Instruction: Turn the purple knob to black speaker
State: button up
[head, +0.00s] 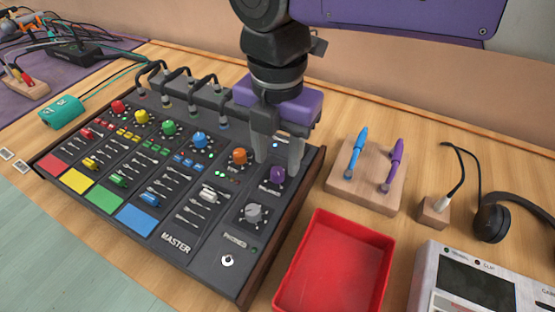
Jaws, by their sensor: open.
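The purple knob (278,174) is on the right part of the dark mixer (205,245), below and right of the orange knob (239,156). My gripper (278,163) points down over it with its fingers apart, one toward each side of the knob. I cannot tell whether the fingers touch it. The small marks around the purple knob are too small to read, so its setting is unclear. I see no clearly marked black speaker. A black box (76,54) with cables sits at the far left, and I cannot tell what it is.
A grey knob (253,213) is close below the purple one. Black cables arch behind the mixer. A wooden block (366,200) with blue and purple levers, a red tray (335,265), headphones (494,220) and a light grey device (480,285) stand to the right.

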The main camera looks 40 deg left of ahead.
aim_at(277, 171)
notch_tip(277, 171, up, 5)
dwell(0.7)
